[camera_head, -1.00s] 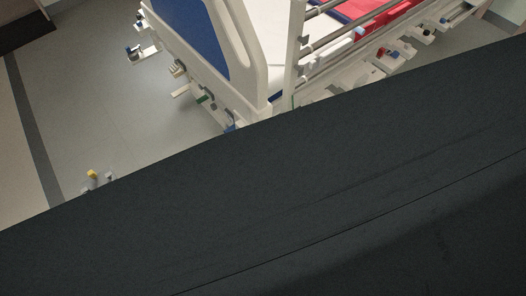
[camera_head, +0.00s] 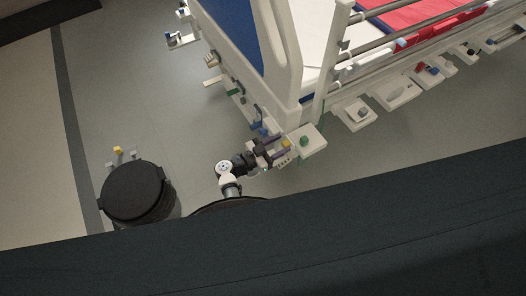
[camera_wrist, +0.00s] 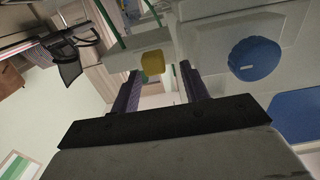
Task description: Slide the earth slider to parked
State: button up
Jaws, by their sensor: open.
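A small yellow knob (camera_head: 286,143) is at the near corner of the bed, beside a white plate with a green knob (camera_head: 304,141). I see no label, so I cannot tell for certain which part is the earth slider. My gripper (camera_head: 282,150) is open at this corner, close to the yellow knob. In the wrist view the yellow knob (camera_wrist: 153,63) shows between the tips of my open gripper (camera_wrist: 160,72), on a pale mount. I cannot tell whether the fingers touch it. A round blue knob (camera_wrist: 254,58) is to the right on a pale panel.
The white bed (camera_head: 285,60) has a headboard, rails and several fittings along its side (camera_head: 396,91). Another small yellow-topped item (camera_head: 117,150) is at the left, by my dark round body part.

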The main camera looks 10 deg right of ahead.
jog(key=v, duration=1.3)
jog(key=shift+b, duration=0.45)
jog(key=shift+d, duration=0.1)
